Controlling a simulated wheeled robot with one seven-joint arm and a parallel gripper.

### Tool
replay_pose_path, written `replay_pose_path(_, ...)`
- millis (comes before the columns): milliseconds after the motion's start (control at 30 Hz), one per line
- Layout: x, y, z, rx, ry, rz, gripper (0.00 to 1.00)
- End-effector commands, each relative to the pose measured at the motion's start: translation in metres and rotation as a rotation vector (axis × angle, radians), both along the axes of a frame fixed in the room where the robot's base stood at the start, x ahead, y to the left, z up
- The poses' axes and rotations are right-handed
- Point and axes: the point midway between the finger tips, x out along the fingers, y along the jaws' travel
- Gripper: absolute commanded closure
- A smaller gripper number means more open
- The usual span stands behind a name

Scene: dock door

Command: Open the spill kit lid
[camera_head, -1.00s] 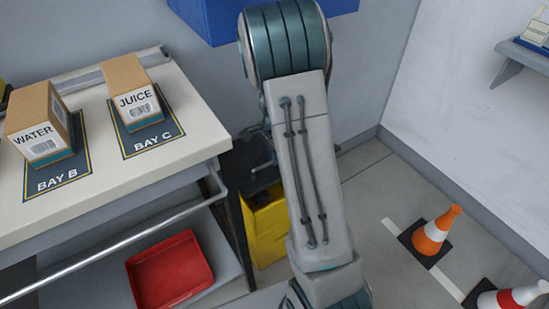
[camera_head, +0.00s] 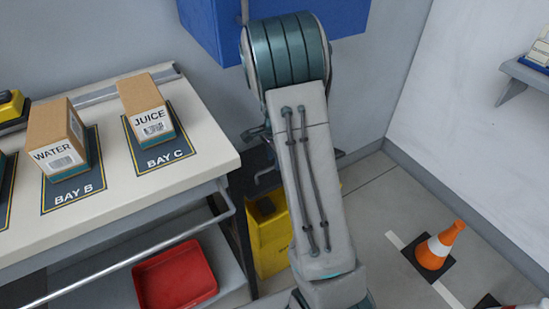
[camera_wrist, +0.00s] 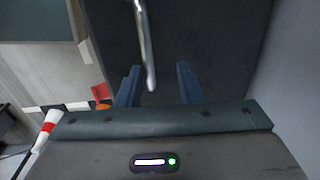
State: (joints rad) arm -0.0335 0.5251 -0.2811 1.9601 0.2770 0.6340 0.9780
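A yellow container (camera_head: 268,238) stands on the floor right of the bench, partly hidden by my arm. A dark part shows above it and may be the spill kit lid; I cannot tell for sure. In the wrist view a dark flat surface (camera_wrist: 215,40) fills the middle, with a bright metal bar handle (camera_wrist: 144,40) in front of it. My gripper (camera_wrist: 158,84) is open, its two fingers apart. The lower end of the bar appears between the fingers, nearer the left one; contact cannot be told. In the head view my arm hides most of the gripper.
The bench (camera_head: 205,160) on the left carries a WATER box (camera_head: 58,150) and a JUICE box (camera_head: 145,110). A red tray (camera_head: 175,278) is on its lower shelf. A blue box (camera_head: 215,30) is on the wall. An orange cone (camera_head: 438,248) stands on the floor at right.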

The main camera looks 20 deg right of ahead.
Motion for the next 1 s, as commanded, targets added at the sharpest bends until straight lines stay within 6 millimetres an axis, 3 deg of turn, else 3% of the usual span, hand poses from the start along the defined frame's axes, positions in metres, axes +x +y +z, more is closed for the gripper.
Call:
replay_pose_path(233, 0.000, -0.002, 0.009, -0.002, -0.002, -0.002, 0.67)
replay_pose_path(433, 0.002, 0.002, 0.047, 0.000, -0.005, 0.004, 0.67)
replay_pose_path(800, -0.050, -0.060, 0.090, -0.001, -0.002, -0.001, 0.67)
replay_pose_path(1000, -0.068, -0.080, 0.105, 0.000, 0.000, 0.001, 0.67)
